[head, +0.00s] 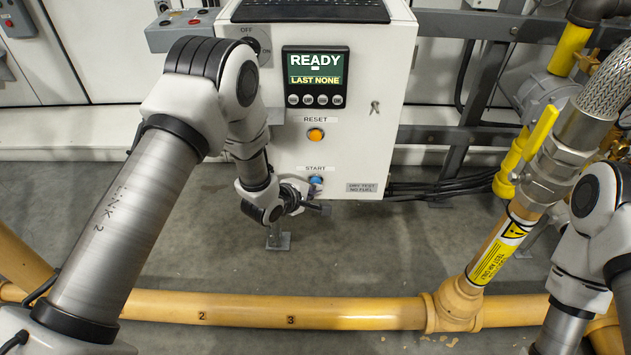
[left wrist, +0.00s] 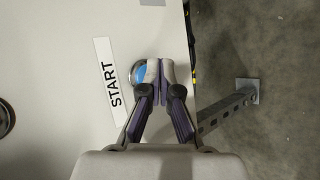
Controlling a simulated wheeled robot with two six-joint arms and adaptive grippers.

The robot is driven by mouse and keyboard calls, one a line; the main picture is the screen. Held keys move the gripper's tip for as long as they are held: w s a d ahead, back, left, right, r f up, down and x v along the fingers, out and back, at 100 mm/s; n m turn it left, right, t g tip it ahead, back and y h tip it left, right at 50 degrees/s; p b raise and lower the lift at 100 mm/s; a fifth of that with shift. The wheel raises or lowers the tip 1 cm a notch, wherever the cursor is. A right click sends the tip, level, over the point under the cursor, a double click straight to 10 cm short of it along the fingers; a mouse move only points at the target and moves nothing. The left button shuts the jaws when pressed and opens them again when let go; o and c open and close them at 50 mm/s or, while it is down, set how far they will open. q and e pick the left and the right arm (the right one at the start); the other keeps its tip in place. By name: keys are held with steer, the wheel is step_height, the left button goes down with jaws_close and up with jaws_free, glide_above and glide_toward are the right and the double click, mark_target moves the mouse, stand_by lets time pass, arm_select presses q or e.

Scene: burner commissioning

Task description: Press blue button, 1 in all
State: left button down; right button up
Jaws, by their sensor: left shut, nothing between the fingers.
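The blue button (head: 316,180) sits below the START label on the front of the white control cabinet (head: 350,150). In the left wrist view the blue button (left wrist: 139,73) is partly hidden behind the closed fingertips. My left gripper (head: 310,194) is shut and empty, with its tips right at the button's lower side in the head view. In the left wrist view the tips of the left gripper (left wrist: 161,70) overlap the button's edge. I cannot tell whether they touch it. The display (head: 315,76) reads READY and LAST NONE. My right gripper is out of view.
An orange button (head: 316,135) under the RESET label is above the blue one. A yellow pipe (head: 260,308) crosses the floor in front. A valve with a yellow handle (head: 541,130) and a braided hose (head: 606,88) stand at the right.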

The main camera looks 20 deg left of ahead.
arm_select(q)
steer(key=shift+w+a, duration=0.15)
steer(key=shift+w, duration=0.3)
stand_by(0.6)
steer(key=shift+s, duration=0.1)
steer(key=shift+s+d+p, duration=0.25)
steer(key=shift+s+p, duration=0.35)
steer(key=shift+s, duration=0.2)
